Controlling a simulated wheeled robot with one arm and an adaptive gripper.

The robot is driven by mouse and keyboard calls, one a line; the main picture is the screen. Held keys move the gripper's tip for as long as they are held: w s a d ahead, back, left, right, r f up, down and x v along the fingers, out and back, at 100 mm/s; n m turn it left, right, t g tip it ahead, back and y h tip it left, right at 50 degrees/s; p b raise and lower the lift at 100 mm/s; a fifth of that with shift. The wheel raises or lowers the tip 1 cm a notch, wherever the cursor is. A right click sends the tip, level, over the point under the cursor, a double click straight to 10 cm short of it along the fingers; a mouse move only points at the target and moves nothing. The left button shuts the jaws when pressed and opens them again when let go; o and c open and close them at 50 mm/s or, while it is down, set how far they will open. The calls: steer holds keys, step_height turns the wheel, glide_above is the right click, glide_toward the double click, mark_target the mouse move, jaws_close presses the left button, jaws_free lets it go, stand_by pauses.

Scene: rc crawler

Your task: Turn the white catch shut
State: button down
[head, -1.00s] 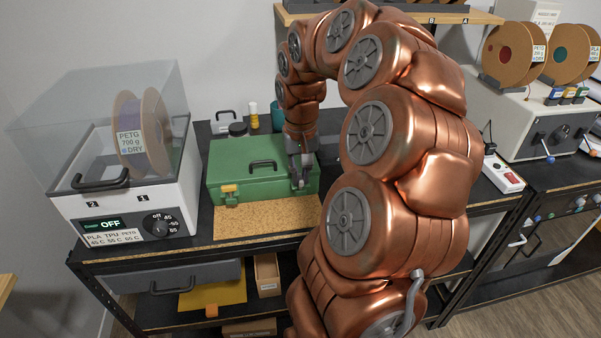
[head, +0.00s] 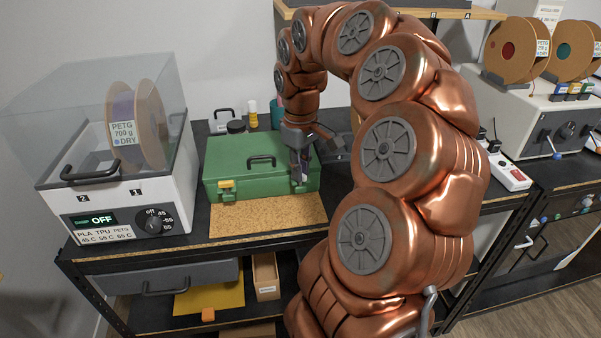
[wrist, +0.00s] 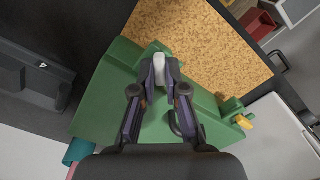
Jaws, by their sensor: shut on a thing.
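The green case (head: 240,160) stands closed on the bench, with a dark handle on its lid. The white catch (wrist: 160,62) is at the case's front edge in the wrist view, between my fingertips. My gripper (wrist: 160,75) is shut on it, one finger on either side. In the head view my gripper (head: 300,180) reaches down at the right part of the case's front, and its fingers largely hide the white catch. A yellow catch (head: 227,188) sits at the front left of the case; it also shows in the wrist view (wrist: 243,122).
A cork mat (head: 265,214) lies in front of the case. A white filament dryer (head: 120,205) with a clear lid stands close on the left. A power strip (head: 510,172) lies to the right. A shelf with bins is below.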

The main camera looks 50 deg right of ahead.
steer(key=n, duration=0.5)
steer(key=shift+n, duration=2.5)
steer(key=c, duration=1.2)
jaws_free()
steer(key=shift+r, duration=4.05)
